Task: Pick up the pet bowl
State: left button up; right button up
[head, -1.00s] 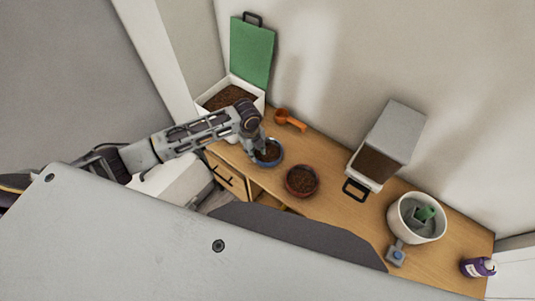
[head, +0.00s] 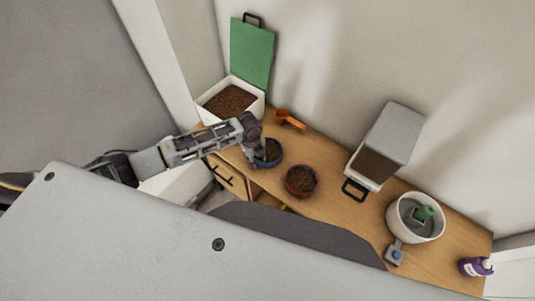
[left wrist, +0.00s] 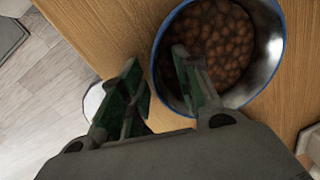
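A blue-rimmed metal pet bowl (head: 273,158) holding brown kibble stands on the wooden counter; it fills the upper right of the left wrist view (left wrist: 262,72). My left gripper (head: 258,157) is at the bowl's left side. In the left wrist view my left gripper (left wrist: 160,78) has its fingers apart, one over the inside of the bowl and one outside, with the rim between them. I cannot tell whether either finger touches the rim. A second, reddish bowl (head: 301,182) of kibble stands to the right. My right gripper is not in view.
A white bin (head: 253,105) of kibble with a raised green lid (head: 251,52) stands behind. An orange scoop (head: 290,121) lies near it. A grey-lidded container (head: 393,134), a white pot (head: 408,227) and a purple bottle (head: 474,267) stand right.

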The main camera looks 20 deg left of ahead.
pick_arm(q)
grip_shut()
jog(key=shift+r, duration=0.1)
dwell(0.4)
notch_tip(320, 180, up, 10)
jog(key=shift+b, duration=0.3)
dwell(0.3)
dwell(0.5)
